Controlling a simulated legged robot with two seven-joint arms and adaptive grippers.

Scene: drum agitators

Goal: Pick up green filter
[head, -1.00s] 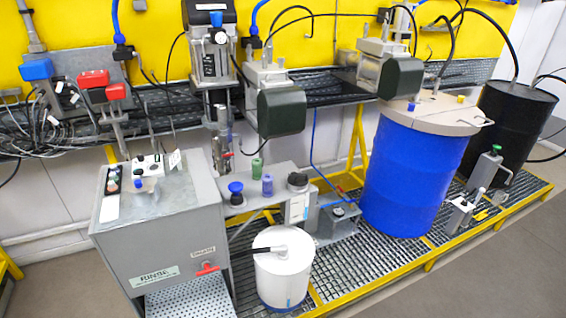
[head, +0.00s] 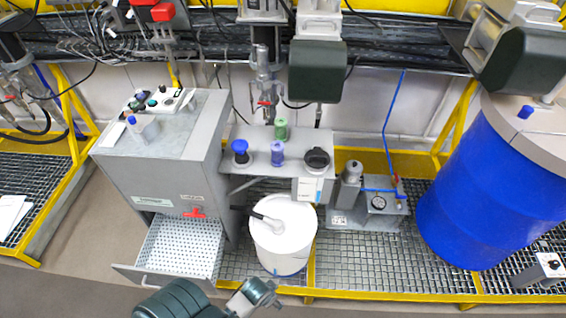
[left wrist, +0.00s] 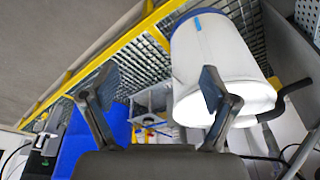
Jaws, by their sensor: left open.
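The green filter (head: 281,128) is a small upright cylinder on the grey shelf (head: 258,178), behind a purple one. My left gripper (head: 262,290) enters at the bottom of the head view, well in front of the shelf and near the front edge of the platform. In the left wrist view my left gripper (left wrist: 157,84) has its two fingers spread wide with nothing between them. I cannot make out the green filter in the left wrist view. My right gripper is in neither view.
A purple cylinder (head: 277,153) and a blue-topped knob (head: 240,152) stand near the filter. A white bucket (head: 283,247) stands below the shelf. The grey cabinet (head: 160,165) has an open perforated drawer (head: 180,250). A blue drum (head: 490,190) stands at right.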

